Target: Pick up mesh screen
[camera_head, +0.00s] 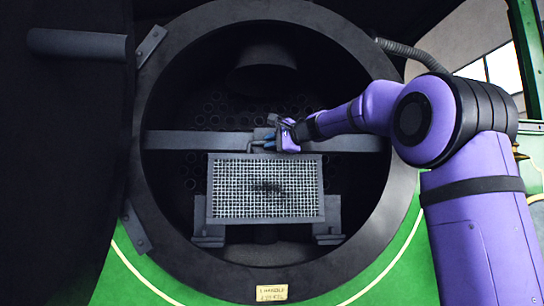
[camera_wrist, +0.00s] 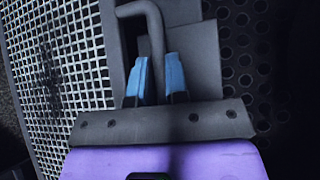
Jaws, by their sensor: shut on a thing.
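The mesh screen (camera_head: 235,190), a pale wire grid in a dark grey frame with a dark soot patch at its middle, stands upright in the round smokebox opening. In the wrist view the mesh screen (camera_wrist: 85,60) fills the left side. A bent dark handle rod rises at the edge of its frame. My gripper (camera_head: 271,140) is just above the screen's top edge. In the wrist view the blue fingertips of my gripper (camera_wrist: 157,76) are on both sides of the rod, shut on it. The lower end of the rod is hidden between the fingers.
A horizontal grey crossbar (camera_head: 185,141) spans the opening behind the screen. Two dark brackets (camera_head: 328,232) sit at its lower corners. The thick round rim (camera_head: 160,215) surrounds everything. A tube plate with holes (camera_wrist: 240,50) lies behind. A small brass plate (camera_head: 271,293) is below.

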